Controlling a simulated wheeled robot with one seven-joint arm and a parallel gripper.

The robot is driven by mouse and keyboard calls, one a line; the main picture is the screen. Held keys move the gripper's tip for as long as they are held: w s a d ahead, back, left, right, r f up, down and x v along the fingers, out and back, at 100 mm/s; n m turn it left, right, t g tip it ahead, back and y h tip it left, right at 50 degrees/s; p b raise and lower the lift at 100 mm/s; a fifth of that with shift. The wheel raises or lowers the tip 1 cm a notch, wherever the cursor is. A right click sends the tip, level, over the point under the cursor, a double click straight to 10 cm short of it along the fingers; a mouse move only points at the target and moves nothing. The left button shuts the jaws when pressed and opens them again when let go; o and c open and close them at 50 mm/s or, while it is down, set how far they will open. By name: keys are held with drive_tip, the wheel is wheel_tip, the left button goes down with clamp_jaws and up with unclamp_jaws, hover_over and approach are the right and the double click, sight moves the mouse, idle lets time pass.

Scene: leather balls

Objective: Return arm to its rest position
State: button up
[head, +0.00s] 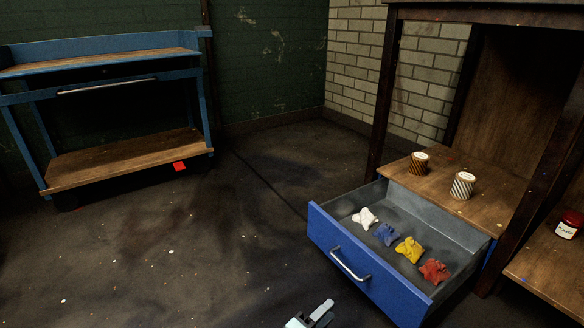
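My gripper (314,314) shows only in part at the bottom edge of the head view, low in front of the open drawer. It is pale, and the rest of the arm is out of frame. No object shows at it, but its fingers are too small and cut off to tell whether it is open or shut. It is apart in the picture from the items in the drawer.
A blue drawer (363,268) stands pulled out at right, holding white (366,217), blue (385,234), yellow (409,249) and red (434,272) crumpled items. Two tins (462,186) and a red jar (568,224) stand on shelves. A blue workbench (110,85) is at left. The middle floor is clear.

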drive_tip(key=s+d+r+m+g+y+p, duration=0.15)
drive_tip(key=s+r+g+y+p, duration=0.4)
drive_tip(key=r, duration=1.15)
drive_tip(key=s+d+r+g+y+p, duration=0.35)
drive_tip(key=s+r+p, duration=0.4)
drive_tip(key=r, duration=0.95)
drive_tip(key=s+d+r+m+g+y+p, duration=0.1)
drive_tip(key=s+r+g+y+p, duration=0.4)
drive_tip(key=r, duration=1.2)
drive_tip(key=s+r+t+p, duration=0.1)
drive_tip(key=s+r+p, duration=0.2)
drive_tip(key=r+p, duration=3.4)
drive_tip(key=shift+t, duration=0.3)
